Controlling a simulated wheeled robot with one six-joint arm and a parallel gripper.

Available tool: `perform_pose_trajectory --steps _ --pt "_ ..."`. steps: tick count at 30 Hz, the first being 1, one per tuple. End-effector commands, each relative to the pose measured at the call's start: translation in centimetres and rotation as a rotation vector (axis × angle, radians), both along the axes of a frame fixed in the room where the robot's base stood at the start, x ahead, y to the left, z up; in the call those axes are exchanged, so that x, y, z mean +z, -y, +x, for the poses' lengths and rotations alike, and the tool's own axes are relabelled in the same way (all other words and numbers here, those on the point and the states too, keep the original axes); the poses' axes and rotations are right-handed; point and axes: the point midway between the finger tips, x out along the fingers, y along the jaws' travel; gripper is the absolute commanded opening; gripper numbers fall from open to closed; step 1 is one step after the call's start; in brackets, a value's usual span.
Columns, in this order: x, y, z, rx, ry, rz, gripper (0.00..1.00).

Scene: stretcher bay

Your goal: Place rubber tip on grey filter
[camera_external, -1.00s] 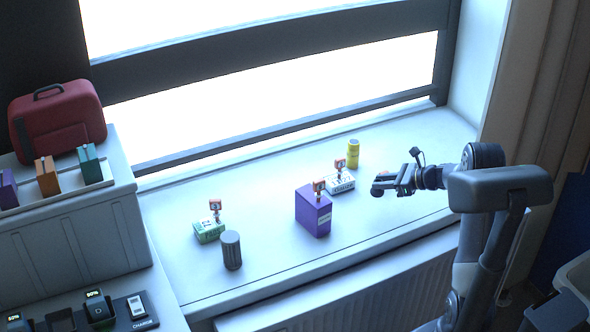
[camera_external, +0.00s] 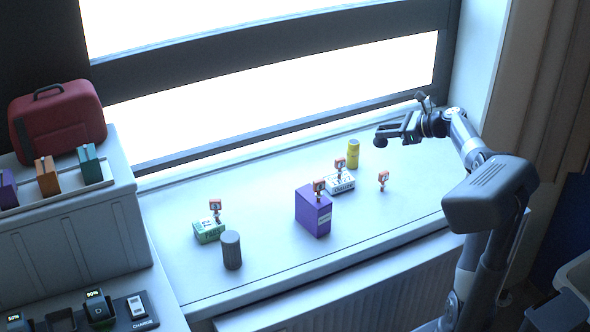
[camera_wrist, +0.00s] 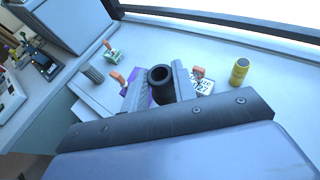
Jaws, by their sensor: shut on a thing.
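The dark rubber tip (camera_wrist: 160,76) is a short black ring-like piece with a round hollow end. My gripper (camera_external: 388,134) is shut on it, and it also shows at the jaws in the external view (camera_external: 380,141). They are above the right part of the sill, clear of the surface. The grey filter (camera_external: 231,250) is a ribbed upright cylinder at the left front of the sill, well left of my gripper. It also shows in the wrist view (camera_wrist: 93,75), with nothing visible on its top.
A purple box (camera_external: 313,212), a white box (camera_external: 340,184) and a green box (camera_external: 209,230) each carry a small red-and-white piece. Another such piece (camera_external: 383,180) stands on the sill (camera_external: 270,268). A yellow cylinder (camera_external: 353,154) is near the window. The front middle sill is clear.

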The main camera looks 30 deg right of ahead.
Motion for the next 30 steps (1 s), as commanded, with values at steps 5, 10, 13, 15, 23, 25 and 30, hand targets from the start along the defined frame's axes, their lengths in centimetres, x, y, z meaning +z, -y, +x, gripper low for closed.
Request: perform_pose_trajectory --steps 5,10,13,15,23,25,30 --pt "-0.1 -3.6 1.6 0.046 -0.006 0.003 0.04" --pt "0.1 -8.3 3.3 0.099 -0.005 0.004 0.04" --pt "0.3 -12.3 4.3 0.142 -0.005 0.004 0.04" --pt "0.3 -15.4 4.9 0.173 -0.005 0.005 0.04" --pt "0.3 -27.7 5.3 0.291 -0.004 0.003 0.04" --pt "0.2 -31.1 4.9 0.322 -0.006 0.002 0.04" --pt "0.1 -38.5 3.3 0.390 -0.005 0.003 0.04"
